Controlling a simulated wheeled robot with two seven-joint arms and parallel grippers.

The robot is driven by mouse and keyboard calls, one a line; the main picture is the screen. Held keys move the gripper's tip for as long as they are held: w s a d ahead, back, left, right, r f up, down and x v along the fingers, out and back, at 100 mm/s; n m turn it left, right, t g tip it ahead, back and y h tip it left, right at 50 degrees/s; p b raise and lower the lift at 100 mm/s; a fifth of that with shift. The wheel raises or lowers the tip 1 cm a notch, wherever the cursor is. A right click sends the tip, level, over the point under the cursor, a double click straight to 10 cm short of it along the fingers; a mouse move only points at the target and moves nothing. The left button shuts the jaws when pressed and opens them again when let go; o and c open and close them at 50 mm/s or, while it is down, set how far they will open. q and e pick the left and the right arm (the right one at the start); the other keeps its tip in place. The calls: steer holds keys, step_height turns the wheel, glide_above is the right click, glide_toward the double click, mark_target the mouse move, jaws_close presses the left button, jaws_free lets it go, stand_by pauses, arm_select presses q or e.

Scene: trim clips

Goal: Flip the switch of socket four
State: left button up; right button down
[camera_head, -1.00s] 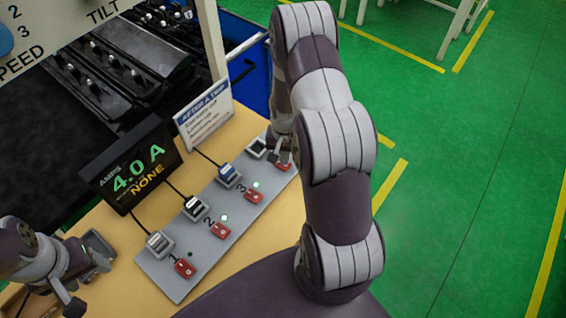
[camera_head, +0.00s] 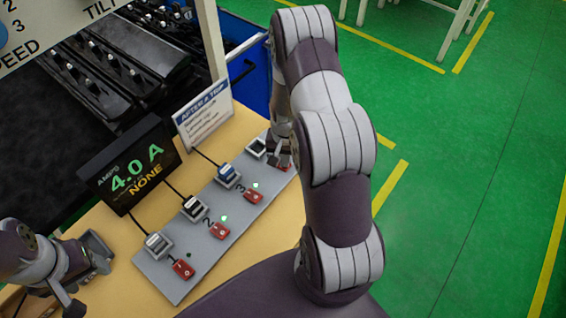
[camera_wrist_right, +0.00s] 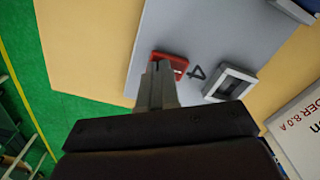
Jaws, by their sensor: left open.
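The grey socket strip (camera_head: 170,284) lies on the table with numbered sockets, each with a red switch. Socket four (camera_head: 257,147) is at the far end and looks empty; it also shows in the right wrist view (camera_wrist_right: 232,84), beside the printed 4. Its red switch (camera_wrist_right: 170,62) is partly covered by my right gripper (camera_wrist_right: 159,68), whose fingers are together with nothing visible between them. The fingertips are over or against the switch; contact is unclear. In the head view, my right gripper (camera_head: 281,160) also hides most of that switch. My left gripper (camera_head: 92,278) is open and empty near the strip's near end.
Plugs sit in sockets one (camera_head: 157,244), two (camera_head: 194,208) and three (camera_head: 227,175). Lights at two and three glow green. A display (camera_head: 130,168) reads 4.0 A, NONE. A sign (camera_head: 203,117) stands behind the strip. A blue bin (camera_head: 247,72) is beyond.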

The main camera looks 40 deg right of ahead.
steer(key=shift+f, duration=0.2)
step_height(320, 180, up, 7)
steer(key=p, duration=0.6)
steer(key=shift+r, duration=0.1)
